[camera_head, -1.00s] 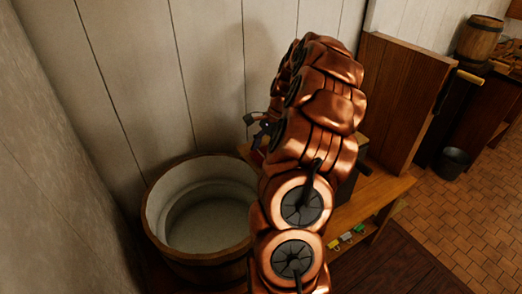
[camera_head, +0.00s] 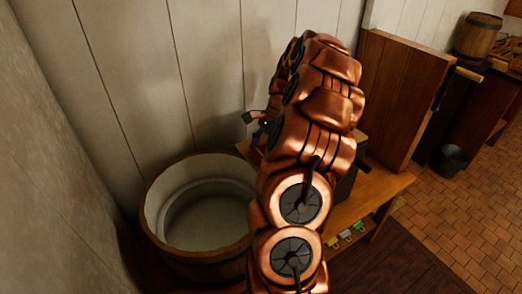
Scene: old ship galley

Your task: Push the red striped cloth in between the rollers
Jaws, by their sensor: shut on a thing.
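My copper-coloured arm fills the middle of the head view and hides most of the work area. A small part of my gripper (camera_head: 256,119) shows as dark pieces at the arm's left edge, near the wall. It is shut on the red striped cloth, of which at most a small reddish patch (camera_head: 258,137) shows just below it. The cloth's stripes and shape cannot be made out. The rollers are hidden behind my arm, so I cannot tell how the cloth lies to them.
A round wooden tub (camera_head: 152,205) with a pale inside stands left of my arm. A wooden bench (camera_head: 378,196) runs behind and right of the arm, with small coloured tags (camera_head: 345,236) below its edge. A tall wooden panel (camera_head: 402,95) rises behind it. Tiled floor at right is open around a dark bucket (camera_head: 452,160).

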